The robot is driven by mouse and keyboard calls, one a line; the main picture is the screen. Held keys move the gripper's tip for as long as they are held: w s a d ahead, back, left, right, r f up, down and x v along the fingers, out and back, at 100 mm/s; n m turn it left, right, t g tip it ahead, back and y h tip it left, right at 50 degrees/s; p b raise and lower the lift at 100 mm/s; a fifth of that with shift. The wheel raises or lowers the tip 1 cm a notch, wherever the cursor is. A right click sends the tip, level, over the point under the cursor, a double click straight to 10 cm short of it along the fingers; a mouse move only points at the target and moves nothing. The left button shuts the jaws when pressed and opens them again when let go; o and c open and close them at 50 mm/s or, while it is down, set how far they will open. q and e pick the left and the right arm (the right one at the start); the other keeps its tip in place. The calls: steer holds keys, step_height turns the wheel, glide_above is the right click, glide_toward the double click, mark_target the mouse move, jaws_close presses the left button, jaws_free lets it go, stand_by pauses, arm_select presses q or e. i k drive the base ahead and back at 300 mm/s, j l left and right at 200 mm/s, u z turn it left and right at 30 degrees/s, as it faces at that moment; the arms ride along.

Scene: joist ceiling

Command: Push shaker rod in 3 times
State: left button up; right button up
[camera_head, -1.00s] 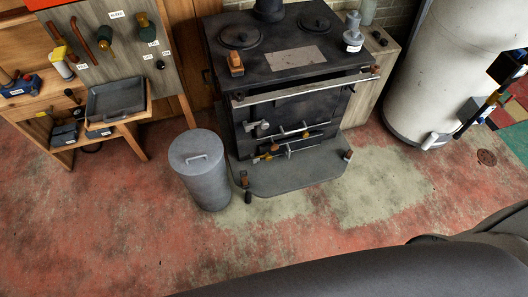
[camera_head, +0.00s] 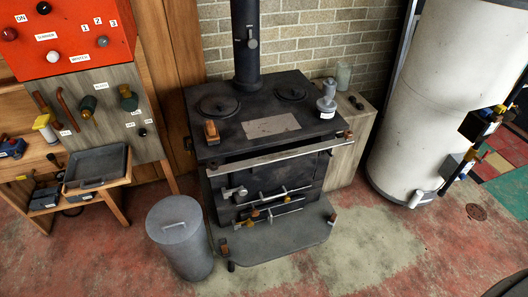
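The black stove (camera_head: 270,155) stands in the middle against the brick wall. Its front carries several metal rods and handles. One rod (camera_head: 280,209) with a brass-coloured knob lies low across the front, below another handle (camera_head: 236,193). A small knob (camera_head: 223,246) with a wooden-looking part shows at the lower left corner of the stove, and another wooden knob (camera_head: 332,219) at its lower right. I cannot tell which of these is the shaker rod, or how far any is pushed in. Neither of my grippers is in view.
A grey lidded bin (camera_head: 180,240) stands close to the stove's left. A bench with a grey tray (camera_head: 97,167) and a red control panel (camera_head: 75,38) are at left. A white tank (camera_head: 430,100) stands at right. The floor (camera_head: 370,245) before the stove's right side is clear.

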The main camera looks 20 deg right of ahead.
mark_target(255, 213)
steer(key=l, duration=0.65)
steer(key=k+l, duration=0.1)
steer(key=l, duration=0.6)
steer(key=u, duration=0.05)
